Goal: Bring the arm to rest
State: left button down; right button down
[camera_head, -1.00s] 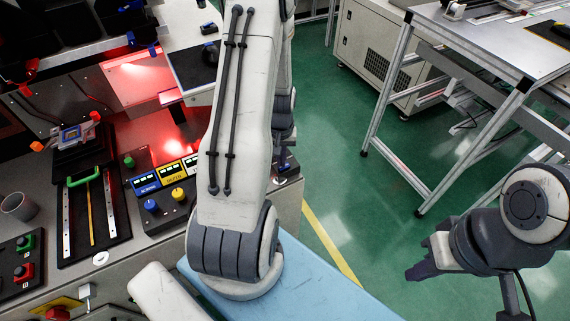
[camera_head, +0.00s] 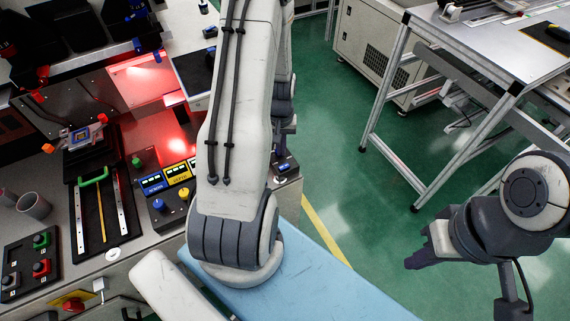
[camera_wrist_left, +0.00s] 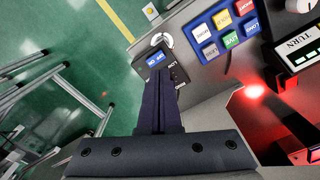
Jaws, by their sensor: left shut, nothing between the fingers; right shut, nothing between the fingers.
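My left arm (camera_head: 240,110) rises through the middle of the head view, its upper links reaching over the console's right end. My left gripper (camera_wrist_left: 160,78) is shut and empty. In the head view the left gripper is mostly hidden behind the arm. The same box shows at the console's right corner (camera_head: 287,167). My right gripper (camera_head: 424,257) is shut and empty, above the green floor at the lower right.
The console carries a black fixture with a green handle (camera_head: 92,177), a button box (camera_head: 30,262) and a grey cup (camera_head: 34,206). A panel of coloured buttons (camera_wrist_left: 226,30) is close to the left gripper. A metal-framed table (camera_head: 480,60) stands at right. Green floor lies open between.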

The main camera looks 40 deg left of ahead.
pick_arm(q)
jog(key=shift+d, duration=0.1)
jog(key=d+r+m, duration=0.3)
jog(key=d+r, duration=0.3)
jog(key=d, duration=0.3)
jog(key=d+r+m, duration=0.4)
jog(key=d+r, duration=0.2)
jog(key=d, duration=0.4)
jog(key=s+d+r+m, duration=0.4)
jog(key=s+d, duration=0.2)
jog(key=s, duration=0.2)
jog(key=s+d+r+m+h, duration=0.1)
jog(key=s+d+r+m, duration=0.2)
jog(key=s+d+r, duration=0.2)
jog(key=s, duration=0.3)
jog(key=shift+s+d+m, duration=0.15)
jog(key=shift+d+m, duration=0.25)
